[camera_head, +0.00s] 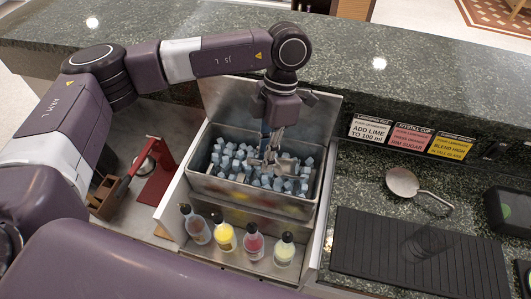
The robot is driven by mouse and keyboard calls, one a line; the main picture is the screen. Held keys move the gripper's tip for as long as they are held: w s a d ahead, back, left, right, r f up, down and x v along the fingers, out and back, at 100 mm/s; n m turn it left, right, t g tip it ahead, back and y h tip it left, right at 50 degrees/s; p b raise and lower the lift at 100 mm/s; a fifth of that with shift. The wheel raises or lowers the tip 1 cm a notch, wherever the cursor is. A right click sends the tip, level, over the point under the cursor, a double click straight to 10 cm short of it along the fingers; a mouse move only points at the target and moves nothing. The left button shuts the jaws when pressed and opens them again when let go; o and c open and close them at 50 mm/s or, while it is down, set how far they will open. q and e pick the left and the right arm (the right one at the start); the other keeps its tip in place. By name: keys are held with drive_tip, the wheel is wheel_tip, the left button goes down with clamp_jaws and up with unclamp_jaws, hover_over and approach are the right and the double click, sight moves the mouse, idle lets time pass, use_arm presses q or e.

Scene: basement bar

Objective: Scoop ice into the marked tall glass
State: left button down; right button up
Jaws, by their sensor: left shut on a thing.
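My left gripper (274,143) points down over the metal ice bin (250,201), which holds many pale blue ice cubes (232,160). It is shut on what looks like a metal scoop (280,166), whose bowl is down among the cubes near the bin's middle. The fingers partly hide the scoop, and I cannot tell how much ice is in it. A clear, dark-looking glass (427,239) stands on the black ribbed mat (375,258) at the right; no mark on it can be made out. My right gripper is not in view.
Several bottles with dark caps, one with yellow liquid (225,239), stand in front of the bin. A round strainer (402,182) lies behind the mat. Three recipe cards (409,137) stand on the ledge. A red stand (153,178) is left of the bin.

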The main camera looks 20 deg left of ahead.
use_arm(q)
wheel_tip(320, 180, down, 8)
drive_tip(key=b, duration=0.5)
drive_tip(key=shift+r+b, duration=0.25)
drive_tip(key=shift+b, duration=0.1)
drive_tip(key=shift+r, duration=0.15)
drive_tip(key=shift+t+h, duration=0.5)
drive_tip(key=shift+h, duration=0.4)
drive_tip(key=v, duration=0.4)
drive_tip(key=shift+s+d, duration=0.1)
drive_tip(key=shift+s, duration=0.3)
drive_tip(key=shift+r+m+t+h+b, duration=0.15)
drive_tip(key=shift+r+t+h+b, duration=0.45)
drive_tip(key=shift+r, duration=0.75)
drive_tip(key=shift+r+m+t+h+b, duration=0.2)
drive_tip(key=shift+r+h+b, duration=0.2)
drive_tip(key=shift+r+h, duration=0.7)
drive_tip(key=shift+d+r+y, duration=0.1)
drive_tip(key=shift+r+y, duration=0.2)
drive_tip(key=shift+r, duration=0.2)
